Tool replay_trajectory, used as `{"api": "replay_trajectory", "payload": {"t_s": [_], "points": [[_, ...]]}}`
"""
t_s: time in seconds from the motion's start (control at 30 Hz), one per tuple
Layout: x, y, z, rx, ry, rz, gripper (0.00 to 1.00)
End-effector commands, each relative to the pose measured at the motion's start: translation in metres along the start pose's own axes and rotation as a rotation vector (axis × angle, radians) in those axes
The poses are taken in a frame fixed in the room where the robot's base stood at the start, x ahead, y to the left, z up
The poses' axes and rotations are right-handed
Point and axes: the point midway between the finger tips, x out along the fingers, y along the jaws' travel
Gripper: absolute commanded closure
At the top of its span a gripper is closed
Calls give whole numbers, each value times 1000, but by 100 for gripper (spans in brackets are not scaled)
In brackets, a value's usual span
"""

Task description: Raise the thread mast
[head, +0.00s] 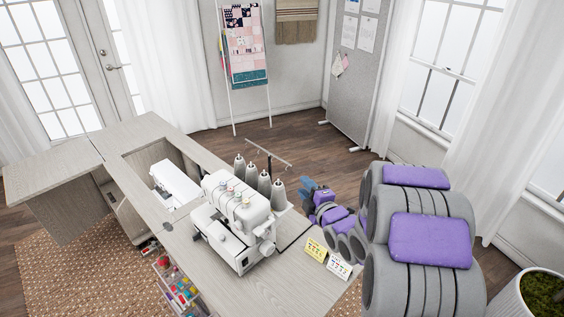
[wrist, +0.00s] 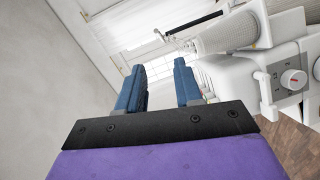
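The white serger (head: 238,215) stands on the cabinet top. Behind it is the thread mast (head: 268,153), a thin dark post with a slim crossbar, rising a little above several grey thread cones (head: 264,184). My gripper (head: 306,190) has blue fingers and is right of the cones and mast, apart from them. In the wrist view my gripper (wrist: 160,86) has its two fingers apart with nothing between them. A grey cone (wrist: 228,35) and part of the white serger (wrist: 280,75) show sideways at the right there, with a thin dark rod beside the cone.
A white sewing machine (head: 175,184) sits in the cabinet opening left of the serger. Yellow and white cards (head: 316,250) stand at the cabinet's front right edge. A quilt rack (head: 246,60) and grey pinboard (head: 356,75) stand farther back. Floor behind the cabinet is clear.

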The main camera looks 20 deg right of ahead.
Motion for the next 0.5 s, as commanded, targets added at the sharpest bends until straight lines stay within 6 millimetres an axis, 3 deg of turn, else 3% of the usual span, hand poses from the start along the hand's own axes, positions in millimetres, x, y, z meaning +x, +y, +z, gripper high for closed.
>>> {"api": "replay_trajectory", "payload": {"t_s": [0.17,0.5], "points": [[10,1,-1,-5,7,15,65],[65,1,-1,-4,7,14,65]]}}
